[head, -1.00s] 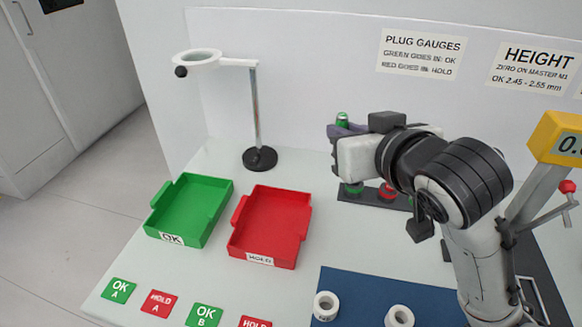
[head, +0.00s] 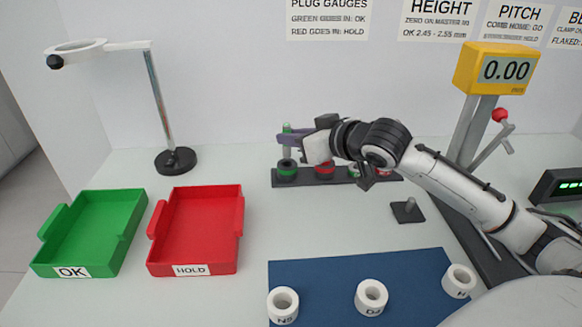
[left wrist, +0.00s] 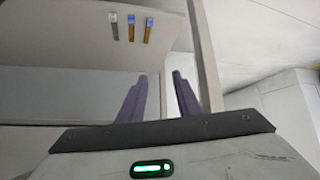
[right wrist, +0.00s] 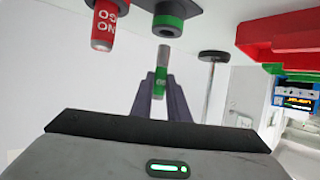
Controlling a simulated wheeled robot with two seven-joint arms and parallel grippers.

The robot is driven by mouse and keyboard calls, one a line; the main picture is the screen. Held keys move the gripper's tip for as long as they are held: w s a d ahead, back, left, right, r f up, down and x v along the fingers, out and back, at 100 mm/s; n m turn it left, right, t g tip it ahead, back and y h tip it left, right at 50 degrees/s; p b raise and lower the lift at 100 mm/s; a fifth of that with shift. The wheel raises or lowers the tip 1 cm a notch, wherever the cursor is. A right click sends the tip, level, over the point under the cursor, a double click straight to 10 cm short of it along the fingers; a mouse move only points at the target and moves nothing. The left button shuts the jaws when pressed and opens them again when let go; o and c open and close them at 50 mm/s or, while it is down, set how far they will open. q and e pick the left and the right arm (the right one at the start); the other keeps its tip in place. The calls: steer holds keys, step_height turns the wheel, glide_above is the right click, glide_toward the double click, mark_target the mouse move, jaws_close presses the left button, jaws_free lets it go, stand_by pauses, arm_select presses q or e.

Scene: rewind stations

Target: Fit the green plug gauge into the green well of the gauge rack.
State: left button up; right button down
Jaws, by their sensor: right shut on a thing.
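The green plug gauge (head: 287,129) is upright in my right gripper (head: 294,138), over the left end of the gauge rack (head: 308,182). The green well (head: 287,171) is directly below it. The right wrist view is upside down. It shows the purple fingers (right wrist: 160,88) shut on the green gauge handle (right wrist: 160,83), its steel pin (right wrist: 164,56) pointing at the green well (right wrist: 168,21). My left gripper (left wrist: 160,97) is open and empty, away from the rack.
A red NO GO gauge (right wrist: 105,25) stands beside the green well. Green (head: 92,232) and red (head: 197,230) trays lie to the left, behind them a lamp stand (head: 158,110). White rings lie on a blue mat (head: 325,285). A height gauge (head: 495,70) stands at right.

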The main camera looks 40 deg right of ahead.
mark_target(293, 168)
steer(key=shift+f+b, duration=0.4)
steer(key=shift+f, duration=2.25)
steer(key=shift+f, duration=0.2)
steer(key=c, duration=1.7)
jaws_free()
steer(key=shift+r, duration=0.1)
steer(key=shift+r, duration=0.15)
steer(key=p+v, duration=0.1)
steer(key=v, duration=1.1)
